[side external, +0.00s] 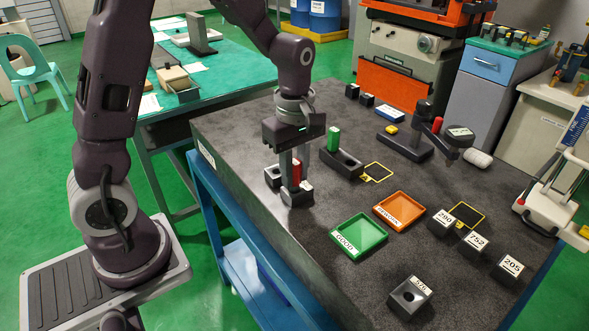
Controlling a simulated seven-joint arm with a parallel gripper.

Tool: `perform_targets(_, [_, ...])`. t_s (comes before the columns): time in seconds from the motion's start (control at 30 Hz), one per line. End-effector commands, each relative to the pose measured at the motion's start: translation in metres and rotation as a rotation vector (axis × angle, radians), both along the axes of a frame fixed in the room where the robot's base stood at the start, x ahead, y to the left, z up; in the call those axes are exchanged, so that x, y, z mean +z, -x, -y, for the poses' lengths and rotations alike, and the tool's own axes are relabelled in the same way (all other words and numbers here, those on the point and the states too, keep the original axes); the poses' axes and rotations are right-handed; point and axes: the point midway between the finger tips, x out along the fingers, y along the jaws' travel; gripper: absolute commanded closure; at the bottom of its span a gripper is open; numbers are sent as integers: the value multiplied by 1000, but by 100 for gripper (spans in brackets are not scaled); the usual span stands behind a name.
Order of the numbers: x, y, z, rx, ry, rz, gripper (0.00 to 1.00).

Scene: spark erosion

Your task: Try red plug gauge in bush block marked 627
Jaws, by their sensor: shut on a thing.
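My gripper (296,178) points down at the left part of the dark bench top, shut on the red plug gauge (297,171). The gauge is upright between the fingers, directly over a dark block (297,198) with a pale label. I cannot tell whether its lower end is in that block's bore or just above it. The block's label is too small to read, and no block clearly reads 627. Another dark block (272,177) is just left of the fingers, partly hidden.
A green plug (333,139) stands in a dark holder (345,165) right of my gripper. Green (357,254) and orange (418,222) trays lie in front. Blocks 290 (440,224), 752 (473,248), 205 (509,272) and another block (408,304) stand at right and front. A dial stand (405,147) is behind.

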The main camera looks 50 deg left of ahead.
Motion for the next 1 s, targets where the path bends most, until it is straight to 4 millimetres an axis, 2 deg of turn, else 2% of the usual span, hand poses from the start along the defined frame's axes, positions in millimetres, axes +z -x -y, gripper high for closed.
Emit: perform_targets(1.0, [-10, 0, 0, 0, 0, 0, 100])
